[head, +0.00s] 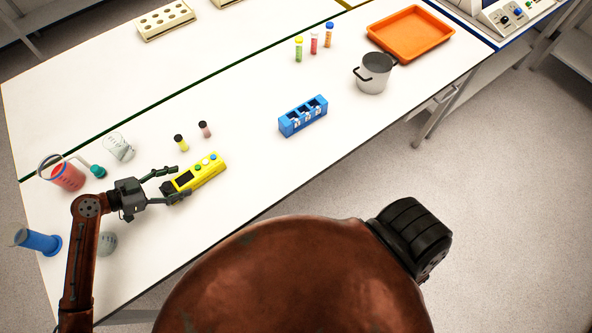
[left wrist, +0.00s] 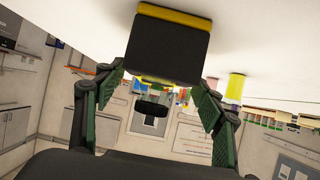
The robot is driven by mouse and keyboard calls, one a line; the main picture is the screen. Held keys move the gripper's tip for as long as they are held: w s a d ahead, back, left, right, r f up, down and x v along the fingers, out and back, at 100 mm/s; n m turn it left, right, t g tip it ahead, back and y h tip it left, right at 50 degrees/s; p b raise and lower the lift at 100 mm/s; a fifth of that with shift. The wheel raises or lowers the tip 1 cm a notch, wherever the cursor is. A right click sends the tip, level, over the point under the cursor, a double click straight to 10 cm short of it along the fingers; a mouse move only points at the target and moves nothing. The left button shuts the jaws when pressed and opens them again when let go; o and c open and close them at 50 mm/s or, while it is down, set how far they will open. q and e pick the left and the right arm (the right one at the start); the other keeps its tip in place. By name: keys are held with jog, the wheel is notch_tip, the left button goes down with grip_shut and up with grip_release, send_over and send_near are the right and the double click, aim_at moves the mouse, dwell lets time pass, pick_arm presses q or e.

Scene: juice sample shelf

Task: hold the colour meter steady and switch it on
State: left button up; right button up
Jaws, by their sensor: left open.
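The yellow colour meter (head: 207,171) lies on the white table, with a dark screen at its left end and several coloured buttons along its top. In the left wrist view its black end (left wrist: 168,48) with a yellow edge faces me. My left gripper (head: 178,182) is open at the screen end of the meter, one finger on each side. In the left wrist view the fingers (left wrist: 160,90) stand spread, with the black end above and between them. I cannot tell whether either finger touches it. My right gripper is not in view.
Two small capped vials (head: 181,143) stand behind the meter. A glass beaker (head: 119,147), a red-filled vessel (head: 68,176) and a blue cylinder (head: 38,241) are near my left arm. A blue rack (head: 303,116), metal pot (head: 373,74) and orange tray (head: 411,33) stand right.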

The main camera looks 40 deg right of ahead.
aim_at(190, 179)
pick_arm(q)
jog(key=shift+b+x, duration=0.65)
jog(key=shift+x, duration=1.65)
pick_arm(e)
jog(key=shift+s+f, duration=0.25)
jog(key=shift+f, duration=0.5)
pick_arm(q)
jog(key=shift+c, duration=0.6)
jog(key=c, duration=0.8)
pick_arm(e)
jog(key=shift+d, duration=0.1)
pick_arm(q)
jog(key=shift+c, duration=0.2)
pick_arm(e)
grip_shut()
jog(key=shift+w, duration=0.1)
